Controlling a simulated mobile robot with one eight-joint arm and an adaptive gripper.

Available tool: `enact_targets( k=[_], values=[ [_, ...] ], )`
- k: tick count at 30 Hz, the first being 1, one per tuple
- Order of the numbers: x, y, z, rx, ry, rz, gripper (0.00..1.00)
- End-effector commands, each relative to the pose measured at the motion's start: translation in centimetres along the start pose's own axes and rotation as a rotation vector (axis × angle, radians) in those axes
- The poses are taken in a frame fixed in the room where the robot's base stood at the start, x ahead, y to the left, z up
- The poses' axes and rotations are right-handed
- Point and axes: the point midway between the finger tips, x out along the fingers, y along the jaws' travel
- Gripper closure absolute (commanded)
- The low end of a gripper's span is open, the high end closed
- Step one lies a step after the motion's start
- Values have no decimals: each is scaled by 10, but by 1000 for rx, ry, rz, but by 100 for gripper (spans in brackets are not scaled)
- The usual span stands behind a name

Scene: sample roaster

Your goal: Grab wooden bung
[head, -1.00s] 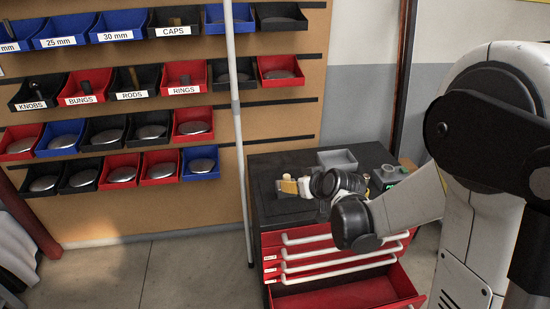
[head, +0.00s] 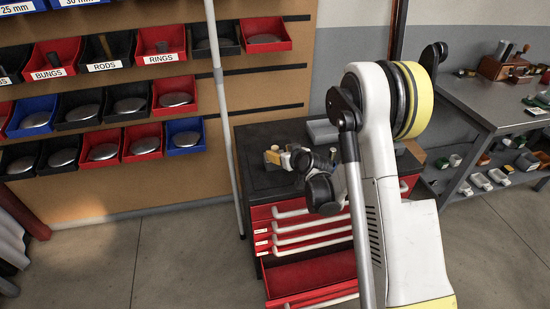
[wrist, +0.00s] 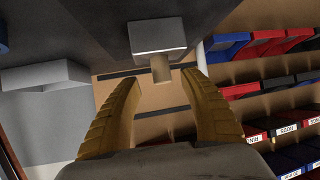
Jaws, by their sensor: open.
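In the wrist view, a short tan cylinder (wrist: 161,69), which looks like the wooden bung, sticks out of a pale square block (wrist: 157,36) on the dark cart top (wrist: 80,25). My gripper (wrist: 160,77) is open. Its two ochre fingers stand on either side of the cylinder's line, with a gap on both sides, and the cylinder's end lies about level with the fingertips. I cannot tell the exact depth. In the head view, my gripper (head: 274,156) is low over the left part of the cart top (head: 252,176); the bung is not clear there.
A grey tray (head: 322,131) sits at the back of the cart top, near my arm. A lower red drawer (head: 310,275) stands open. A pale upright pole (head: 222,120) rises left of the cart. Wall bins, one labelled BUNGS (head: 52,68), hang at left; a workbench (head: 480,95) stands right.

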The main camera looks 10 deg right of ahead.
Motion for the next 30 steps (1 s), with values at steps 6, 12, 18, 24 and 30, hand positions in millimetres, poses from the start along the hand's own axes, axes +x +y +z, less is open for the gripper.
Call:
enact_targets(
  k=[6,12,18,24,30],
  values=[
    [35,-3,8,-1,0,-1,48],
    [46,-3,4,1,1,0,48],
    [45,-3,4,1,0,0,74],
    [45,-3,4,1,0,0,100],
    [45,-3,4,1,0,0,100]
  ],
)
